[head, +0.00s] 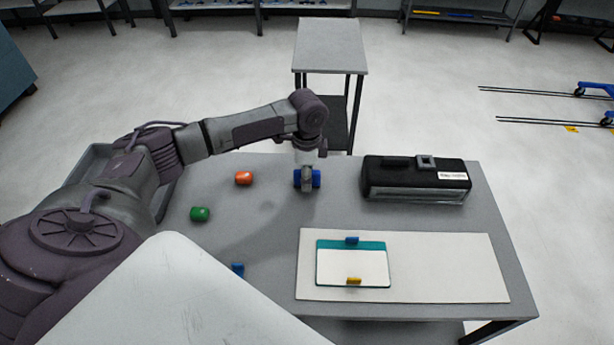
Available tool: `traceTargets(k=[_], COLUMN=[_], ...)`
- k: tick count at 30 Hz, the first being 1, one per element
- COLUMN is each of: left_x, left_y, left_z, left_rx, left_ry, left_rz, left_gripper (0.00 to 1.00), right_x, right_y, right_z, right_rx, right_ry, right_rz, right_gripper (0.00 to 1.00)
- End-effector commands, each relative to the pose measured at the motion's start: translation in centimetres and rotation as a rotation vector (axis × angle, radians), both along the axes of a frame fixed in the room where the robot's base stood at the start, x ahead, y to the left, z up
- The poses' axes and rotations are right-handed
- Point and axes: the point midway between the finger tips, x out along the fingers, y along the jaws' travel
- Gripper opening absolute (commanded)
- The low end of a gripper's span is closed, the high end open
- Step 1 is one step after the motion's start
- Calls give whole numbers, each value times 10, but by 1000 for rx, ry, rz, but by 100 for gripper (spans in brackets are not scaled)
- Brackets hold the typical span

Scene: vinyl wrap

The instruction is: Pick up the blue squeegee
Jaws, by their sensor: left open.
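A blue piece (316,179), which looks like the blue squeegee, is on the grey table near its far edge. My left gripper (307,186) points down over it and is open, with blue showing on both sides of the fingers. The gripper hides the middle of the piece, and I cannot tell whether the fingers touch it. Another small blue item (238,269) is at the near left, partly hidden by my own body. My right gripper is not in view.
An orange piece (244,178) and a green piece (200,214) lie left of the gripper. A black case (415,176) stands to the right. A pale mat (450,268) holds a teal-edged board (352,265) with blue and yellow pieces. A side table (330,45) stands beyond.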

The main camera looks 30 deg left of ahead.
Motion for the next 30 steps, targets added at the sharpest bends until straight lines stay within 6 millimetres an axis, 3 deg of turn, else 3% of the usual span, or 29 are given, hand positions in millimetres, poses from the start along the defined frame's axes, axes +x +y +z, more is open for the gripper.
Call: traceTargets(k=[5, 14, 25, 30], left_x=[0, 0, 0, 1], left_y=[0, 0, 0, 0], left_z=[0, 0, 1, 12], left_rx=[0, 0, 1, 0], left_ry=[0, 0, -1, -4], left_rz=[0, 0, 0, -1], left_gripper=[50, 2, 0, 0], right_x=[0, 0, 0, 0], right_y=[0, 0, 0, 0], right_z=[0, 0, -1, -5], right_rx=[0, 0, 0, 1], right_ry=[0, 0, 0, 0], right_rz=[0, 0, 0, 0], right_gripper=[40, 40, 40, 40])
